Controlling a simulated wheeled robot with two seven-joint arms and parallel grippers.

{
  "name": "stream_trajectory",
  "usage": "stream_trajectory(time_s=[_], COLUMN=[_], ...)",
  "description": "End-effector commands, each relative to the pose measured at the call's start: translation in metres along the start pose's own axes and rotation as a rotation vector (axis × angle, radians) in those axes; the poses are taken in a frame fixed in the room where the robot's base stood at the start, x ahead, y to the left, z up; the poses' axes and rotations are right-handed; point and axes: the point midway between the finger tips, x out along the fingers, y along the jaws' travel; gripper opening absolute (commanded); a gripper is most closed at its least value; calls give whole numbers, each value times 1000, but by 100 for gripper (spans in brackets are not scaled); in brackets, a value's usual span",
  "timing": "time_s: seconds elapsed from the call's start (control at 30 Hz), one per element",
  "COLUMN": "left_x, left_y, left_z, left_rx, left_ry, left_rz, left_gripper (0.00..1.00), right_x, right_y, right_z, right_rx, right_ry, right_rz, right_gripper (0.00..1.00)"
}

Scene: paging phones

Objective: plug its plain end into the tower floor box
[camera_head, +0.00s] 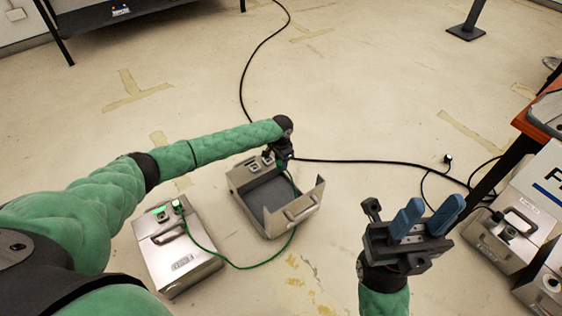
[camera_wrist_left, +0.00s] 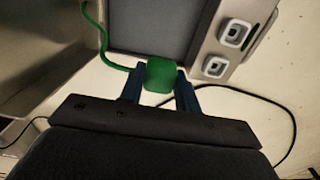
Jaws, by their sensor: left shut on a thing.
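My left gripper (camera_head: 283,158) is over the back edge of an open metal floor box (camera_head: 306,212). In the left wrist view its blue fingers (camera_wrist_left: 160,88) are shut on a green plug (camera_wrist_left: 160,75). A green cord (camera_wrist_left: 106,60) runs from this plug. Two pale sockets (camera_wrist_left: 225,50) on the box show right of the plug, which is apart from them. In the head view the cord's other end has a green-lit plug (camera_head: 178,205) at a closed metal box (camera_head: 165,258). Box labels are too small to read. My right gripper (camera_head: 430,211) is empty, with its blue fingers apart.
A black cable (camera_head: 370,162) crosses the floor behind the open box, with a loose black plug (camera_head: 447,159) near it. More metal boxes (camera_head: 510,232) stand at the right by an orange-edged table (camera_head: 545,115).

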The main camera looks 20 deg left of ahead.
Motion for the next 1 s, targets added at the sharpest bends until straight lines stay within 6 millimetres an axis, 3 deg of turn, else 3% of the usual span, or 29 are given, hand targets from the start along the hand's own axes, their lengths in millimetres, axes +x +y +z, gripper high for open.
stream_trajectory(time_s=[0.23, 0.6, 1.0], left_x=[-1, -1, 0], left_y=[-9, -47, -88], left_z=[4, 20, 37], left_rx=[-2, -2, -1], left_ry=[-1, 0, -1], left_rz=[0, -1, -1], left_gripper=[9, 9, 9], right_x=[5, 19, 22], right_y=[-1, -1, -2], right_z=[2, 2, 1], right_rx=[8, 9, 8], right_ry=[6, 17, 6], right_rz=[-10, -10, -1], right_gripper=[36, 36, 36])
